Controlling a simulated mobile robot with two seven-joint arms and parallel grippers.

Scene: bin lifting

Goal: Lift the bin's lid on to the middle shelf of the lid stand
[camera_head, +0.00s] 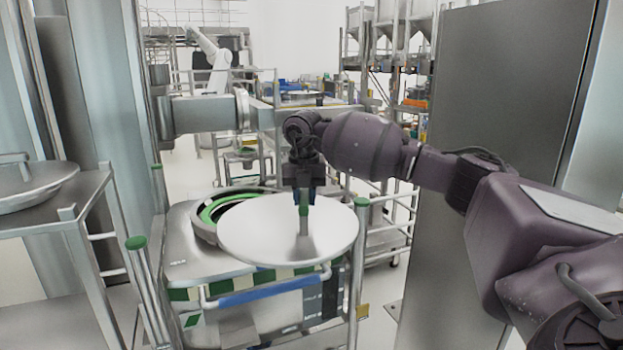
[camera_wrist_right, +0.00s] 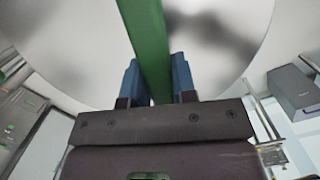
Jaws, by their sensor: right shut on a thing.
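My right gripper (camera_head: 304,197) is shut on the green handle of a round steel lid (camera_head: 262,240). The lid hangs roughly level, over the front right of the bin's top. In the right wrist view, the blue fingers of the gripper (camera_wrist_right: 158,85) stand either side of the green handle (camera_wrist_right: 150,45), with the pale lid (camera_wrist_right: 225,50) behind. The open bin (camera_head: 207,212) shows part of its green-lined rim at the lid's back left; the lid hides the rest. A metal stand (camera_head: 66,213) at the left has another lid (camera_head: 38,188) on its top. My left gripper is out of view.
The bin sits in a steel cart with a blue push bar (camera_head: 268,291) and green-capped posts (camera_head: 137,243). A narrow gap lies between cart and stand. A tall grey cabinet (camera_head: 475,100) stands at the right. Racks and a white robot arm (camera_head: 212,60) are further back.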

